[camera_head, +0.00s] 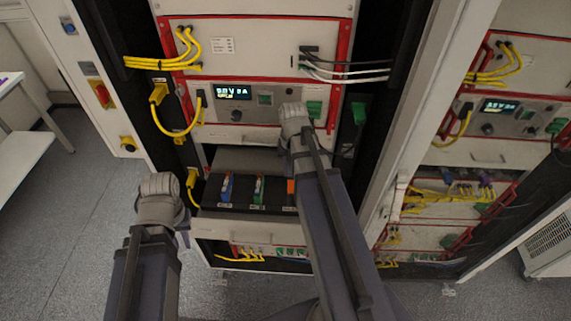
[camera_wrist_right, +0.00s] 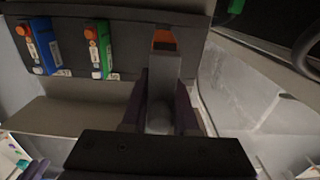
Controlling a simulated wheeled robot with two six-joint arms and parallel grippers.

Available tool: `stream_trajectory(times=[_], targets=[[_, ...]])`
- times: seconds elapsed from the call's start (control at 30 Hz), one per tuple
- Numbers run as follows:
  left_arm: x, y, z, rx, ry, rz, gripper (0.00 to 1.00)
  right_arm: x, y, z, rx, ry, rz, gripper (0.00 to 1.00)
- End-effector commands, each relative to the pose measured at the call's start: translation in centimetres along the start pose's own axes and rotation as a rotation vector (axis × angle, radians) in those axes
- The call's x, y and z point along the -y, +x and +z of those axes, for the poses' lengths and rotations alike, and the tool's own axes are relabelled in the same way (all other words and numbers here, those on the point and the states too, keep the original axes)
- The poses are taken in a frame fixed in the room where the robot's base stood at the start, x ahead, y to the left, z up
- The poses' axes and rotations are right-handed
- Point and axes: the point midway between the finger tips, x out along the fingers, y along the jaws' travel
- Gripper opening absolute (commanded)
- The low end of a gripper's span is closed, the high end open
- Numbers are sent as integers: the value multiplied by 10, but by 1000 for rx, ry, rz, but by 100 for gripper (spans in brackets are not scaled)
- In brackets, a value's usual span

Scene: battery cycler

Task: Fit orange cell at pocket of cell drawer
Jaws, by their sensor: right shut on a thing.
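The orange cell (camera_head: 291,186) shows as an orange patch beside my right arm in the head view. In the right wrist view its orange end (camera_wrist_right: 164,39) and grey side lie between the fingers of my right gripper (camera_wrist_right: 164,92), which is shut on it. The cell is at the right part of the black pocket insert of the cell drawer (camera_head: 241,224). I cannot tell how deep it sits in the pocket. My left gripper (camera_head: 164,205) hangs left of the drawer, away from the cells; its fingers are not clear.
A blue cell (camera_head: 226,188) and a green cell (camera_head: 259,190) stand in the drawer to the left. Yellow cables (camera_head: 173,128) hang on the rack's left side. A second rack (camera_head: 480,140) stands at the right. The floor at the left is clear.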

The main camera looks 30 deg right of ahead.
Motion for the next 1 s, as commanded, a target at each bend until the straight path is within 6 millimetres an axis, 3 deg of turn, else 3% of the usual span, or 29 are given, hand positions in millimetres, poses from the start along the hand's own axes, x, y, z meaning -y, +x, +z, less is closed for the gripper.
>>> stream_trajectory(times=[0.27, 0.8, 1.0], targets=[[-1, 9, -1, -1, 5, 0, 24, 0, 9, 0, 0, 2, 0, 0], [-5, 54, -4, -3, 21, -2, 24, 0, 55, 0, 0, 3, 0, 0], [-5, 60, -4, -3, 20, -2, 24, 0, 60, 0, 0, 3, 0, 0]])
